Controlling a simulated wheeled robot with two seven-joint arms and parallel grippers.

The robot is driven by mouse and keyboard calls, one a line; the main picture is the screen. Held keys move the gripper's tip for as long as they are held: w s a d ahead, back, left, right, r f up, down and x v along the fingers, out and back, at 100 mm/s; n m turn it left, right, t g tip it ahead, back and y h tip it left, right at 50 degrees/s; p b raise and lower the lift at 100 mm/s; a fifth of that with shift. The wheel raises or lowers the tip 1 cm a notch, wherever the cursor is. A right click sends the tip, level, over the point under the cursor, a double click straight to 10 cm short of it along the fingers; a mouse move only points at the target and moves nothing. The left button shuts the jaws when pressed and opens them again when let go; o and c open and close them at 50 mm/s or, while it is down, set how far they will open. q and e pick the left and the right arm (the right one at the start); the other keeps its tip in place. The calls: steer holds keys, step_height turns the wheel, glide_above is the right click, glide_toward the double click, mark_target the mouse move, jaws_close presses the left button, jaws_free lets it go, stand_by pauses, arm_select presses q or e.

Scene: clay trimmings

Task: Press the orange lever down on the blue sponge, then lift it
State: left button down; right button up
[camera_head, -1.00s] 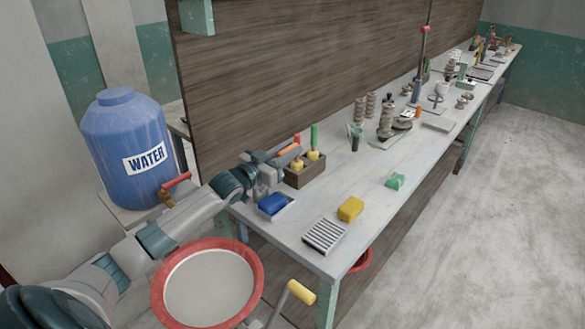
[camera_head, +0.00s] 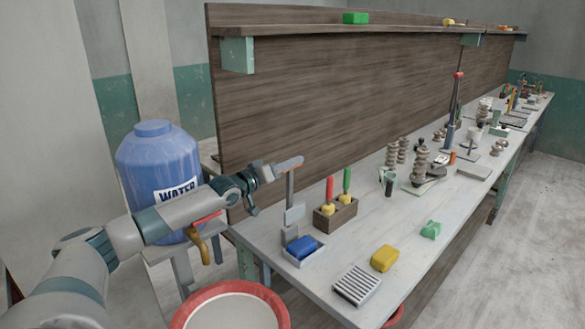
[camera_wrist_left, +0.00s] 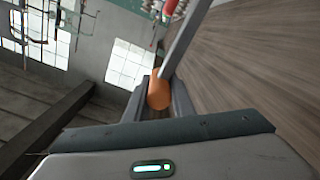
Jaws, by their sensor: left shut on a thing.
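The lever's orange handle (camera_head: 288,163) sits at the top of a grey shaft (camera_head: 290,187) that stands nearly upright above the bench's near left corner. My left gripper (camera_head: 270,173) is shut on the orange handle; the left wrist view shows the handle (camera_wrist_left: 159,94) between the jaws, with the shaft (camera_wrist_left: 182,42) running away from it. A pale grey block (camera_head: 295,214) is low on the shaft. The blue sponge (camera_head: 302,246) lies in a small grey tray (camera_head: 308,262), with its top uncovered and the block apart from it. My right gripper is not in view.
A wooden holder (camera_head: 341,218) with red- and green-handled tools stands right of the sponge. A yellow sponge (camera_head: 385,258), a ribbed tray (camera_head: 357,285) and a green piece (camera_head: 431,230) lie on the bench. A blue water barrel (camera_head: 157,165) stands at left, a red-rimmed basin (camera_head: 270,297) in front.

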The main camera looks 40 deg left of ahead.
arm_select(q)
steer(key=shift+d+f, duration=0.1)
steer(key=shift+f, duration=0.25)
steer(key=c, duration=1.7)
jaws_free()
steer(key=shift+o, duration=0.8)
steer(key=shift+r, duration=0.1)
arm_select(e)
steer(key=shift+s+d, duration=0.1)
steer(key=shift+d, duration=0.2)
arm_select(q)
steer(key=shift+s, duration=0.25)
steer(key=s+a+b, duration=0.1)
steer(key=s+b, duration=0.2)
steer(key=s, duration=0.8)
steer(key=shift+s+a, duration=0.15)
steer(key=shift+a, duration=0.25)
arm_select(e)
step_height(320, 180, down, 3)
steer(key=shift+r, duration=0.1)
